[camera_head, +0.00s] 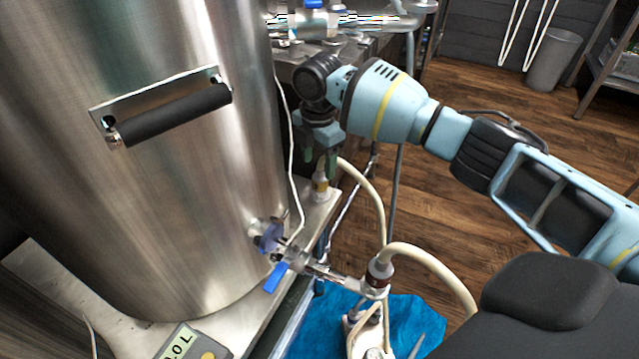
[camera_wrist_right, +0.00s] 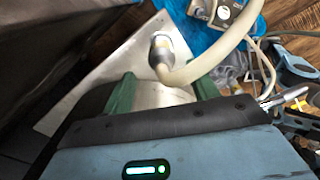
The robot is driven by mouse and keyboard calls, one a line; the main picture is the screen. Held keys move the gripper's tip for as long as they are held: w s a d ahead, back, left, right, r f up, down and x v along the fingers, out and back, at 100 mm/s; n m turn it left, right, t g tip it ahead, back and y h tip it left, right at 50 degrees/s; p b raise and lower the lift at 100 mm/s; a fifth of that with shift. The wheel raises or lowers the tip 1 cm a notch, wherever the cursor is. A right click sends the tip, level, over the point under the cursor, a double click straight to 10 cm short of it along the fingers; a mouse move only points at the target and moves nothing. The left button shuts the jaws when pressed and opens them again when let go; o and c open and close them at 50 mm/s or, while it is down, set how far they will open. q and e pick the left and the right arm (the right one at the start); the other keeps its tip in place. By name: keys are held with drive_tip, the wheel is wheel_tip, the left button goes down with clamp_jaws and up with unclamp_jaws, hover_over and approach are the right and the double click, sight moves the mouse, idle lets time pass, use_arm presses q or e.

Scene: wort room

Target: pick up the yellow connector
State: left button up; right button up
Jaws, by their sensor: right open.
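The yellow connector (camera_head: 321,184) stands on the narrow metal ledge beside the large steel tank in the head view. In the right wrist view the connector (camera_wrist_right: 161,44) shows just beyond the fingertips, with the hose curving away to the right. My right gripper (camera_head: 320,157) is open, its green fingers pointing down just above the connector. In the wrist view the fingers (camera_wrist_right: 163,86) are spread, with the hose end between them. My left gripper is not in view.
The steel tank (camera_head: 150,190) with a black handle fills the left. A valve with blue levers (camera_head: 277,277) and a hose fitting (camera_head: 379,272) stick out in front of the ledge. A blue mat (camera_head: 415,320) lies below. A white cable runs down the tank.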

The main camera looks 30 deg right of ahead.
sight(320, 169)
drive_tip(key=shift+s+d+f+b, duration=0.15)
drive_tip(key=shift+f+b, duration=0.9)
drive_tip(key=shift+f, duration=1.55)
drive_tip(key=shift+r, duration=0.1)
drive_tip(key=shift+c, duration=0.2)
drive_tip(key=c, duration=1.1)
drive_tip(key=shift+r, duration=0.1)
